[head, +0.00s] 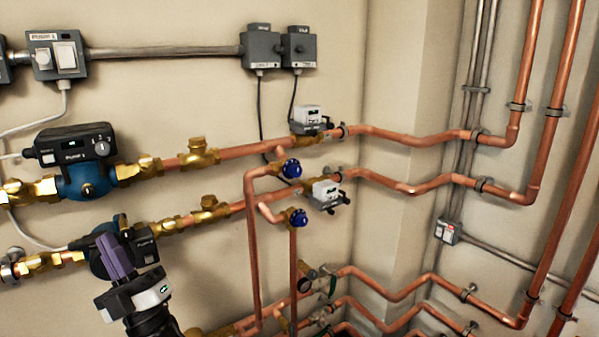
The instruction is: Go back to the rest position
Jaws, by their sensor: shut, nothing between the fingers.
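My gripper (107,240) is at the lower left of the head view, at the end of my dark arm, which rises from the bottom edge. Its purple fingers are shut with nothing between them. They overlap the lower blue pump (88,262) and hide part of its body. I cannot tell whether the fingers touch the pump or are in front of it. The pump's dark control box (143,250) shows just right of the fingers.
Pump 1 (85,180) sits above on the upper copper pipe (240,150). Blue-knobbed valves (292,168) and white actuators (326,190) stand at the centre. Copper pipes (545,120) fill the right wall. Switch boxes (57,56) and conduit run above. Bare wall (180,90) lies between.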

